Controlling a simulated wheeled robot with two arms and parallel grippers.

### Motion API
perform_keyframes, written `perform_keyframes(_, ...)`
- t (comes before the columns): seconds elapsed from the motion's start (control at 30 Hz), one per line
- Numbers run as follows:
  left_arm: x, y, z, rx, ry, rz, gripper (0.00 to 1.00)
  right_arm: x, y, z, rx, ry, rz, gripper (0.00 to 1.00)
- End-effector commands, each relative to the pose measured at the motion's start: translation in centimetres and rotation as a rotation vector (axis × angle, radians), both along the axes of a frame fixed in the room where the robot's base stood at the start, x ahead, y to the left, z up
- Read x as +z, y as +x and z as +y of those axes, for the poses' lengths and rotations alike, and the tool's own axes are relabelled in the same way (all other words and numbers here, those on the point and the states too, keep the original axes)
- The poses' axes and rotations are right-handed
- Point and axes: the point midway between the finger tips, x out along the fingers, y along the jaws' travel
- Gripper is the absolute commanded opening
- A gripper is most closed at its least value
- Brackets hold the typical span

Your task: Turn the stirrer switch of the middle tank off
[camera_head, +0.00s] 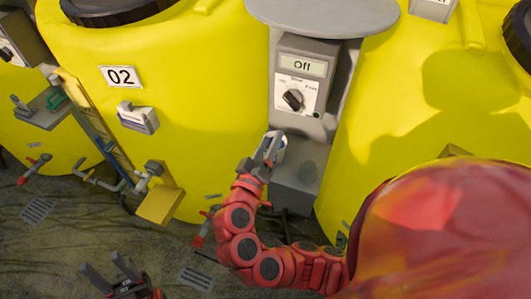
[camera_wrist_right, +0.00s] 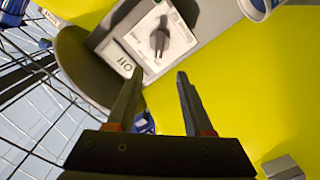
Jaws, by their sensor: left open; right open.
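A grey stirrer control box (camera_head: 309,46) stands on a grey post between two yellow tanks in the head view. Its small display (camera_head: 302,66) reads "Off". Below it a white plate carries a black rotary switch (camera_head: 293,99). The yellow tank left of it (camera_head: 190,60) bears the label "02". My right gripper (camera_head: 272,142) is open and empty, just below the switch and apart from it. In the right wrist view the switch (camera_wrist_right: 158,41) and the "Off" display (camera_wrist_right: 125,64) lie beyond the open fingertips (camera_wrist_right: 158,76). My left gripper (camera_head: 119,272) is open and empty, low at the left.
A yellow panel with pipes and valves (camera_head: 158,205) stands in front of tank 02. A grey box (camera_head: 138,118) sits on the tank wall. A round grey disc (camera_head: 325,14) overhangs the control box. Part of another control box (camera_head: 12,48) shows at the left edge.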

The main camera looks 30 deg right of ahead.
Motion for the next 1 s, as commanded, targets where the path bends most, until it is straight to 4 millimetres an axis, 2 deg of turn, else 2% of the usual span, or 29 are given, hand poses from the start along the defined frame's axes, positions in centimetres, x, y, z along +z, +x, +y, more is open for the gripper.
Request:
perform_keyframes(0.2, -0.3, 0.0, 0.0, 0.000, 0.000, 0.000, 0.50, -0.1, -1.5, 1.9, 0.004, 0.001, 0.000, 0.52)
perform_keyframes(0.43, -0.3, 0.0, 0.0, 0.000, 0.000, 0.000, 0.50, 0.0, -2.0, 2.3, -0.001, -0.001, 0.000, 0.52)
perform_keyframes(0.87, -0.3, 0.0, 0.0, 0.000, 0.000, 0.000, 0.50, 0.0, -2.0, 2.3, 0.000, -0.002, 0.001, 0.52)
perform_keyframes(1.0, -0.3, 0.0, 0.0, 0.000, 0.000, 0.000, 0.50, -0.2, -0.6, 2.9, 0.049, -0.045, 0.015, 0.52)
